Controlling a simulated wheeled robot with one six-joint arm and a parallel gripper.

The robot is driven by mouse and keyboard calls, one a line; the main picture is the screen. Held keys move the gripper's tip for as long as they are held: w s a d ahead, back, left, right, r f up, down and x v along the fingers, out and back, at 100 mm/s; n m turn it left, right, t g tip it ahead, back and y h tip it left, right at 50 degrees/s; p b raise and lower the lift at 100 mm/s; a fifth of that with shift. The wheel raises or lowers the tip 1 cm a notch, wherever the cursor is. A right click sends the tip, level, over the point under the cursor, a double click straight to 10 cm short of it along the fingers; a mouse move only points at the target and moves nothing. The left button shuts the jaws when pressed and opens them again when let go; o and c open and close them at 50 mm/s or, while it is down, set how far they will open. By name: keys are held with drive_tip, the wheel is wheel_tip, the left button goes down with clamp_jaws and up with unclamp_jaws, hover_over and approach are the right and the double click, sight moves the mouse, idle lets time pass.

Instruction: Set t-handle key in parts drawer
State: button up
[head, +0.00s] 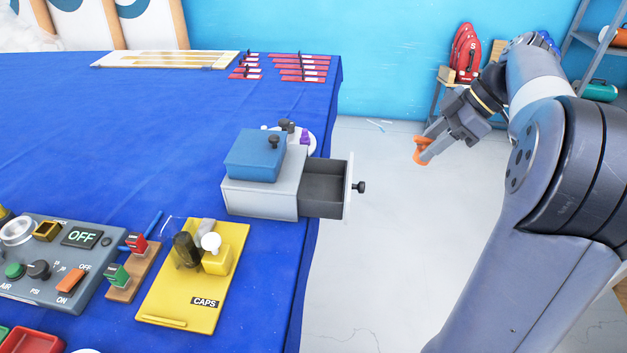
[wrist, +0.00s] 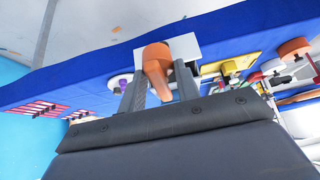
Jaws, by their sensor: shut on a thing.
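My gripper (head: 428,147) is shut on an orange piece, the t-handle key (head: 421,157), held in the air right of the table and beyond the drawer. In the wrist view the key's orange handle (wrist: 156,62) sits between the two dark fingers (wrist: 158,84); its lower end is partly hidden. The parts drawer (head: 323,187) is pulled out to the right from a grey cabinet (head: 258,194) and overhangs the table edge. It has a white front with a black knob (head: 359,187). Its visible inside looks empty. The key is apart from it.
A blue box (head: 252,155) sits on the cabinet. The yellow CAPS board (head: 184,312) and grey control panel (head: 62,287) lie nearer on the blue table (head: 150,115). A shelf rack (head: 590,45) stands behind my arm. The air between gripper and drawer is clear.

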drive_tip(key=w+a+y+p, duration=0.1)
drive_tip(key=w+a+p, duration=0.15)
drive_tip(key=a, duration=1.45)
drive_tip(key=f, duration=0.2)
drive_tip(key=w+a+f, duration=0.1)
drive_tip(key=f, duration=0.2)
drive_tip(key=a+f+b, duration=0.1)
drive_tip(key=f, duration=0.1)
drive_tip(key=shift+w+a+f, duration=0.15)
drive_tip(key=shift+a+f, duration=0.1)
drive_tip(key=f, duration=0.1)
drive_tip(key=a+f, duration=0.1)
drive_tip(key=f, duration=0.1)
drive_tip(key=shift+f, duration=0.2)
drive_tip(key=shift+w+a+p, duration=0.15)
drive_tip(key=shift+a+p, duration=0.1)
drive_tip(key=shift+p, duration=0.15)
drive_tip(key=shift+c, duration=0.5)
drive_tip(key=shift+a+r+h+p, duration=0.1)
drive_tip(key=shift+a+h+p, duration=0.15)
drive_tip(key=shift+h, duration=0.3)
drive_tip(key=shift+a+r+h+p, duration=0.1)
drive_tip(key=shift+h+p, duration=0.25)
drive_tip(key=shift+h, duration=0.2)
drive_tip(key=shift+w+a+f+h+p, duration=0.15)
drive_tip(key=shift+h+p, duration=0.15)
drive_tip(key=shift+h, duration=0.1)
drive_tip(key=shift+f, duration=0.4)
